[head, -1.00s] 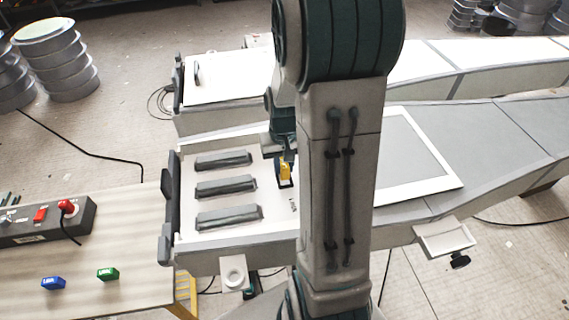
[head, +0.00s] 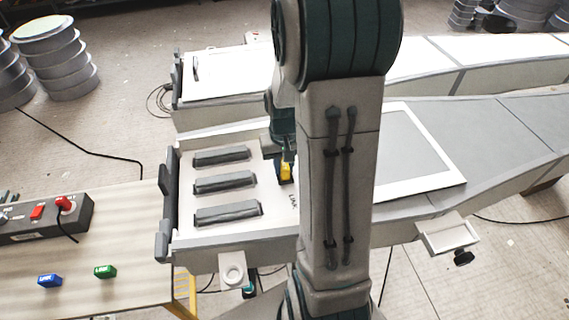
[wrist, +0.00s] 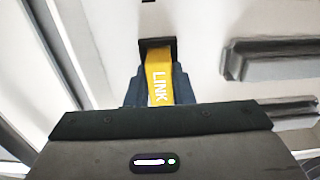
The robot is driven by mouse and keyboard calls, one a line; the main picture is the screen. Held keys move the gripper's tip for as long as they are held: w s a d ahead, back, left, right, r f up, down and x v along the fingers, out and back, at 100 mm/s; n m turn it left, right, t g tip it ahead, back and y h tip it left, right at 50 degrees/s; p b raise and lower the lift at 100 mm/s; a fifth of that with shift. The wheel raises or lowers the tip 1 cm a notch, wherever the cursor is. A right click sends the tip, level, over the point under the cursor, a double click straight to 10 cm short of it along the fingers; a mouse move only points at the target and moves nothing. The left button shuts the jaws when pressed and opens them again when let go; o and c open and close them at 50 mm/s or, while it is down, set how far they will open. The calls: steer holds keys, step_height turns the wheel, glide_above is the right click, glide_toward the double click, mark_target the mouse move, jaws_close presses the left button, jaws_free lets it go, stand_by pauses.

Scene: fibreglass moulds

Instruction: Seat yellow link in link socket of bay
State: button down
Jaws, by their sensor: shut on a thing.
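The yellow link (wrist: 159,78), marked LINK, is held between the dark fingers of my gripper (wrist: 158,92) in the wrist view. Its far end meets a dark, square-edged link socket (wrist: 158,43) in the white bay surface. I cannot tell how deep it sits. In the head view, a small part of the yellow link (head: 286,173) shows under my gripper (head: 283,162), low over the white bay panel (head: 272,222). My arm hides the area to its right, and the socket is not clear there.
Several grey ribbed bars (head: 225,182) lie left of the link on the bay.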

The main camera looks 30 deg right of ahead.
mark_target(284, 165)
steer(key=c, duration=1.2)
jaws_free()
steer(key=shift+f, duration=0.1)
steer(key=shift+o, duration=0.2)
step_height(284, 165, up, 14)
steer(key=shift+f, duration=0.1)
steer(key=s+a+n+t, duration=0.3)
steer(key=s+a, duration=0.8)
steer(key=s, duration=0.1)
steer(key=shift+s+a, duration=0.3)
steer(key=shift+a, duration=0.1)
